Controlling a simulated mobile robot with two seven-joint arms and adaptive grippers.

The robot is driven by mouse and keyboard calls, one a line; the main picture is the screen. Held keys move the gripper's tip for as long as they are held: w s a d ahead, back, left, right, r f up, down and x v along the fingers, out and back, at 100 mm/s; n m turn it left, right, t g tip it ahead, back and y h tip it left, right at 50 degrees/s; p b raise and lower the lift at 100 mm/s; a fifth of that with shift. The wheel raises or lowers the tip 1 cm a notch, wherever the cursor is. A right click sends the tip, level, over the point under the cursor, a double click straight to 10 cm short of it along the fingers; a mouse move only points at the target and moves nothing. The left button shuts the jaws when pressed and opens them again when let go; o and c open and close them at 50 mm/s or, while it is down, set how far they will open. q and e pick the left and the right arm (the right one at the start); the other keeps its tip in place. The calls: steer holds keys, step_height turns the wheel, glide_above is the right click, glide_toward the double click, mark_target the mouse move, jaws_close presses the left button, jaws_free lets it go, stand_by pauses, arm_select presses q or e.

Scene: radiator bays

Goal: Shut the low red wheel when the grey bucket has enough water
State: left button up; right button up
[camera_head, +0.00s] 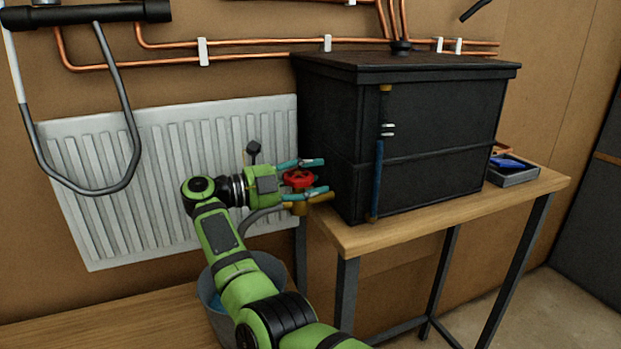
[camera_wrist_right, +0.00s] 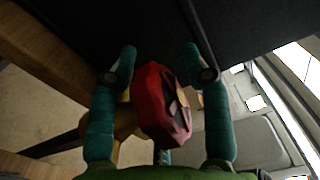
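The low red wheel (camera_head: 297,178) sits on a brass valve (camera_head: 320,197) at the left end of the wooden bench, beside the black tank. My right gripper (camera_head: 312,177) has its two teal fingers apart, one on each side of the wheel. In the right wrist view the wheel (camera_wrist_right: 163,105) lies between the fingers (camera_wrist_right: 164,62), nearer the left one, with a gap at the right one. The grey bucket (camera_head: 272,264) stands low behind my right arm, which hides much of it. A little blue water shows inside; its level is unclear. My left gripper is not in view.
The black tank (camera_head: 430,120) stands on the wooden bench (camera_head: 400,222), with a blue sight tube (camera_head: 378,180) on its front. A white radiator (camera_head: 110,200) hangs behind my arm. A grey hose (camera_head: 262,213) runs from the valve towards the bucket. A small tray (camera_head: 515,176) sits at right.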

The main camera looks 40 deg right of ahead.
steer(key=v, duration=0.6)
steer(key=shift+w+a, duration=0.1)
steer(key=shift+a, duration=0.7)
